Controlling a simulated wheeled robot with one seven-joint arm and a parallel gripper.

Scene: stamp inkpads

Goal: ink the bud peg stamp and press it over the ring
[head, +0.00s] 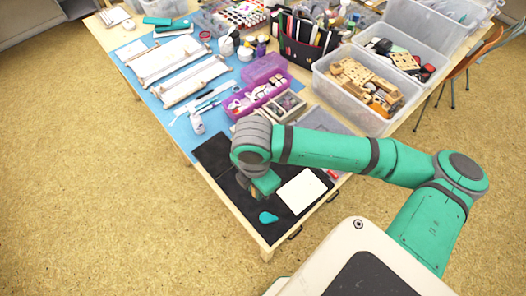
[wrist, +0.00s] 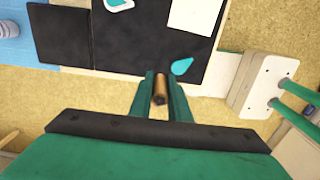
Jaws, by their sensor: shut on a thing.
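My gripper (head: 255,192) is over the left part of a black mat in the head view. In the wrist view my gripper (wrist: 160,78) is shut on a small brown wooden peg stamp (wrist: 160,88) with a dark end. A teal drop-shaped piece (head: 268,217) lies on the mat near its front edge; it also shows in the wrist view (wrist: 182,66), apart from the peg. A white drop-shaped pad with teal inside (wrist: 118,4) is cut by the top edge. White paper (head: 302,190) lies right of my gripper. I cannot make out a ring on it.
The black mat (head: 228,180) covers the table's near corner. A purple case (head: 240,105), a sorting box and a clear bin of wooden blocks (head: 330,82) stand behind my arm. Floor lies free at the left.

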